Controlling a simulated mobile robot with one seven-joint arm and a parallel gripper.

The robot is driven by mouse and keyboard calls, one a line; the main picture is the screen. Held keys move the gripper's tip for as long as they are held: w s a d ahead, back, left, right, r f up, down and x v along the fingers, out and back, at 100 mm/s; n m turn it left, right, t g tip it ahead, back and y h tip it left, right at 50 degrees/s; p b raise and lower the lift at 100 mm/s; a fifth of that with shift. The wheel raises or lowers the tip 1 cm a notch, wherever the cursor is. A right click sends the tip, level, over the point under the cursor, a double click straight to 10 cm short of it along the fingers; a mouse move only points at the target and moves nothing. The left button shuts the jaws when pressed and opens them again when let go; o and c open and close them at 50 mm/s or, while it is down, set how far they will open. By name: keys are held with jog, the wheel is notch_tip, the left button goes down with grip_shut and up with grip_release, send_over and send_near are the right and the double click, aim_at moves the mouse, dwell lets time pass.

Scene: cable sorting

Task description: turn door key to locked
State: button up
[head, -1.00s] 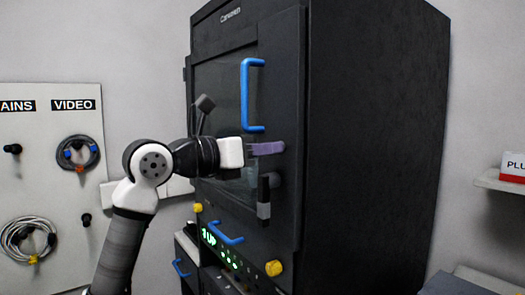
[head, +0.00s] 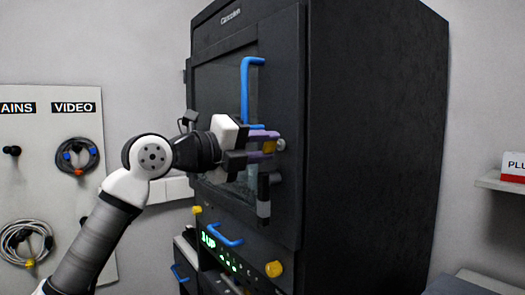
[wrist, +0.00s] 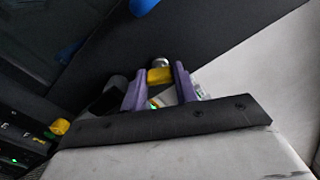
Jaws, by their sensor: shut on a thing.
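The door key has a yellow head (wrist: 160,76) that shows in the wrist view between the two purple fingers of my gripper (wrist: 158,88). A round silver lock (wrist: 160,62) sits just beyond it on the dark cabinet door. In the head view my gripper (head: 264,144) is shut on the yellow key head (head: 268,147), with the silver lock (head: 281,144) just to its right. The fingers are one above the other there. The key's shaft is hidden, and I cannot read the lock position.
A blue door handle (head: 245,92) stands above my gripper. A black lever-like part (head: 263,198) hangs just below it. Yellow knobs (head: 274,269) and a lower blue handle (head: 225,236) are further down. The cabinet's right side (head: 370,130) is clear.

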jog(key=n+b, duration=0.1)
jog(key=n, duration=0.4)
dwell(0.6)
jog(key=o, duration=1)
jog(key=shift+a, duration=0.1)
jog(key=b+v, duration=0.3)
jog(key=v, duration=1)
jog(key=shift+s+a, duration=0.25)
jog(key=shift+s, duration=0.05)
